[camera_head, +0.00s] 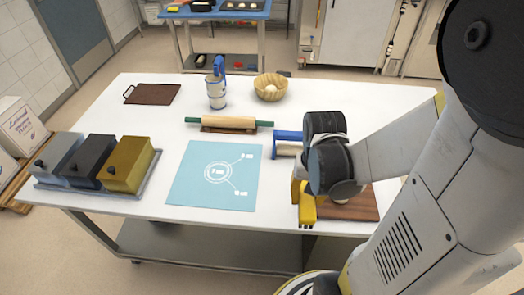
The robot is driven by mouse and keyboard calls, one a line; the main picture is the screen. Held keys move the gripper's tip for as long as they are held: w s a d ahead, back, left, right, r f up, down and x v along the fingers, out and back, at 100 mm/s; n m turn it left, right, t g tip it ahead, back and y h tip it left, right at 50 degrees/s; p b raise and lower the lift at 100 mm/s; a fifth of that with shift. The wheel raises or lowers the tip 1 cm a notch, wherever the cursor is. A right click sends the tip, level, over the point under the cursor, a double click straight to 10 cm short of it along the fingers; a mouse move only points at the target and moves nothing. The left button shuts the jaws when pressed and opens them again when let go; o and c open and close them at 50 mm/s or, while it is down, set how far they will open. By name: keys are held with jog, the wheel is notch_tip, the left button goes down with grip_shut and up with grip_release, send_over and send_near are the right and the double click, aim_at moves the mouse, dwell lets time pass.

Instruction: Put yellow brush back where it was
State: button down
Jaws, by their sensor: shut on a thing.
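The yellow brush (306,210) is at the front right of the white table, upright, with its lower end by the left edge of a brown wooden board (358,208). My gripper (306,192) is shut on the yellow brush, mostly hidden behind my dark wrist. Whether the brush touches the board or hangs just above it I cannot tell. A blue-handled brush (288,136) with a pale head lies just behind, partly covered by my wrist.
A blue mat (213,177) lies left of the brush. A rolling pin (229,123), a jug (215,94) and a wicker bowl (271,89) stand farther back. Lidded boxes (128,166) sit on a tray at left. A dark board (152,95) lies back left.

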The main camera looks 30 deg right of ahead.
jog(key=b, duration=0.3)
send_over(280, 200)
notch_tip(280, 200, down, 6)
jog(key=shift+r, duration=0.1)
jog(key=shift+f+b, duration=0.65)
jog(key=shift+f, duration=1.35)
jog(key=shift+s, duration=0.1)
jog(key=shift+f, duration=0.15)
jog(key=c, duration=1)
grip_release()
jog(key=shift+o, duration=0.2)
